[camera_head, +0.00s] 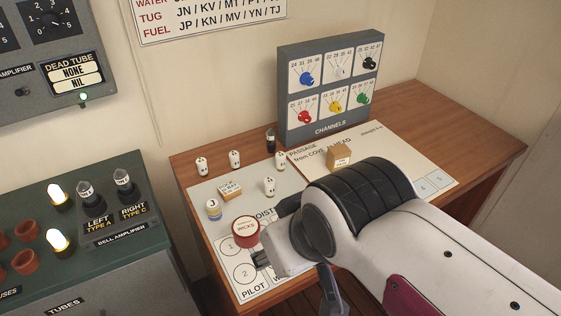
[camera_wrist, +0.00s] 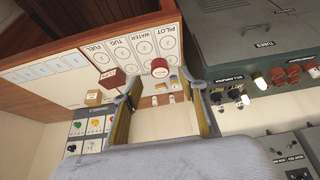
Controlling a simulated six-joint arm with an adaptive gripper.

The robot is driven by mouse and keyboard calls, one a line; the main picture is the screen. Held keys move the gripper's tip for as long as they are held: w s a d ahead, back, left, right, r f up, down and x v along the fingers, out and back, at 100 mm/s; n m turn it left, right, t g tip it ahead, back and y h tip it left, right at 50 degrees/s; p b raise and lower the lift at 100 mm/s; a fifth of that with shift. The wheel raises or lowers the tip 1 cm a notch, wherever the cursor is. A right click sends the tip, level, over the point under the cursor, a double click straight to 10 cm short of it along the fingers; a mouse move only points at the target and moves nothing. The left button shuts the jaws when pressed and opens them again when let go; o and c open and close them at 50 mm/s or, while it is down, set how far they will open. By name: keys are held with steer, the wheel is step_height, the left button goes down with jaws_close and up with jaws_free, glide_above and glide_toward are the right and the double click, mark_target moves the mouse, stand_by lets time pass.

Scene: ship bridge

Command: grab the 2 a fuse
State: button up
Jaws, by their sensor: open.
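Several small white cylinders with dark marks stand on the desk in the head view, among them one at the left (camera_head: 201,166), one beside it (camera_head: 235,160), one by the board (camera_head: 281,160) and one nearer (camera_head: 269,186). They may be fuses, but their ratings are too small to read. Two small white pieces (camera_wrist: 171,98) show between my fingers in the wrist view. My gripper (camera_wrist: 165,92) is open and empty above the desk, its fingers apart. In the head view my arm hides part of the desk. I cannot tell which piece is the 2 A fuse.
A red-lidded wicks tin (camera_head: 245,231) stands near my gripper. A blue-labelled tin (camera_head: 214,210), a small box (camera_head: 231,190) and a dark cylinder (camera_head: 270,140) are on the desk. The channels panel (camera_head: 330,128) stands behind. A green console (camera_head: 125,245) with reddish sockets is at left.

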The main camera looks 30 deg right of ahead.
steer(key=w+d+r+t+h, duration=0.2)
steer(key=w+d+r, duration=0.1)
steer(key=w+d, duration=0.55)
steer(key=w+d+r+t+h, duration=0.25)
steer(key=w+d, duration=0.35)
steer(key=w, duration=0.6)
steer(key=n+t+y, duration=0.2)
steer(key=n, duration=0.1)
glide_above(281, 162)
steer(key=s+d, duration=0.2)
steer(key=s, duration=0.1)
step_height(281, 162, down, 4)
step_height(281, 162, down, 5)
steer(key=w+d+n+y, duration=0.1)
steer(key=w+d+y, duration=0.1)
steer(key=y, duration=0.1)
steer(key=s+f+y, duration=0.1)
steer(key=f+y, duration=0.1)
steer(key=f, duration=0.2)
steer(key=s+f+n+y, duration=0.1)
steer(key=f+y, duration=0.1)
steer(key=f, duration=0.2)
steer(key=s+f+n+y, duration=0.1)
steer(key=f+y, duration=0.1)
steer(key=f, duration=0.2)
steer(key=shift+s+f, duration=0.15)
steer(key=shift+s, duration=0.05)
steer(key=shift+s+a+f+g+y, duration=0.1)
steer(key=shift+s+f+g+y, duration=0.25)
steer(key=shift+s+f, duration=0.05)
